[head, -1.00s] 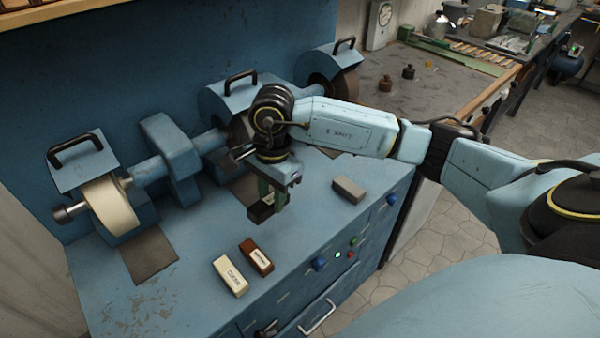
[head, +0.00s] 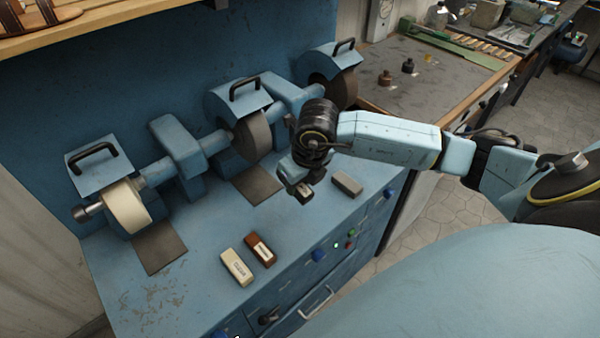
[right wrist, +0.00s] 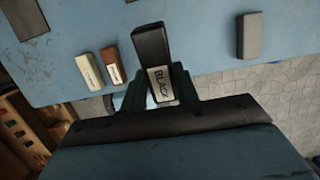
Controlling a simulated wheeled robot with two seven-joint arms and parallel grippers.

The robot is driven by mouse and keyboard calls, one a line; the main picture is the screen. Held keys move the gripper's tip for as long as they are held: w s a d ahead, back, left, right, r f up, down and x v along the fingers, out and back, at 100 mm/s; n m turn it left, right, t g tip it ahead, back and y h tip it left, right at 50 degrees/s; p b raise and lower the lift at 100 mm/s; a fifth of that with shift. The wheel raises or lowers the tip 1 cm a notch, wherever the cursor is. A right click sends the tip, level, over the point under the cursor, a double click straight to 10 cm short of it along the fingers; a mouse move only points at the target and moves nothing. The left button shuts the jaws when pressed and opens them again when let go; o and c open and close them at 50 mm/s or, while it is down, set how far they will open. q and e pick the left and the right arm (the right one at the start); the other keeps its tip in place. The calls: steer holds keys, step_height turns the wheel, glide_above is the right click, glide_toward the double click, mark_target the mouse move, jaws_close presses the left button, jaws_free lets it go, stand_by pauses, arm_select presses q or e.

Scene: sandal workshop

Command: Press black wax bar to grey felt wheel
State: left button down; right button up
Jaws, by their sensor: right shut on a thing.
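My right gripper (head: 303,188) is shut on the black wax bar (right wrist: 149,45), whose pale label reads BLACK in the right wrist view. The gripper (right wrist: 162,85) grips the labelled end, and the dark end sticks out past the fingers. In the head view the bar is mostly hidden by the wrist. The grey felt wheel (head: 254,138) is the middle wheel on the grinding machine, under a blue hood with a black handle. The gripper is to the right of that wheel and in front of it, apart from it. My left gripper is not in view.
A cream wheel (head: 127,206) is at left and a brownish wheel (head: 346,88) at far right. A cream CLEAR bar (head: 237,267), a brown bar (head: 260,250) and a grey block (head: 347,184) lie near the bench's front edge. Dark pads (head: 160,254) lie before the wheels.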

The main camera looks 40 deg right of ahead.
steer(key=shift+w+a+r, duration=0.1)
steer(key=shift+w+r, duration=0.1)
steer(key=shift+w, duration=0.7)
steer(key=shift+w+a+r, duration=0.1)
steer(key=shift+w+r, duration=0.15)
steer(key=shift+w, duration=0.6)
steer(key=shift+w+a+r, duration=0.1)
steer(key=shift+w+r, duration=0.1)
steer(key=shift+w, duration=0.7)
steer(key=shift+w+r+b, duration=0.25)
steer(key=shift+w+b, duration=0.15)
steer(key=shift+w, duration=0.3)
steer(key=shift+s+f, duration=0.1)
steer(key=shift+s, duration=0.05)
stand_by(0.4)
steer(key=shift+b, duration=0.4)
stand_by(0.5)
steer(key=shift+s+d+f, duration=0.1)
steer(key=shift+s+f, duration=0.1)
steer(key=shift+s, duration=0.45)
steer(key=shift+s+d+f, duration=0.1)
steer(key=shift+s+f, duration=0.05)
steer(key=shift+s, duration=0.45)
steer(key=shift+s+d+f, duration=0.1)
steer(key=shift+s+f, duration=0.15)
steer(key=shift+s, duration=0.85)
steer(key=shift+s+f, duration=0.25)
steer(key=shift+s, duration=0.8)
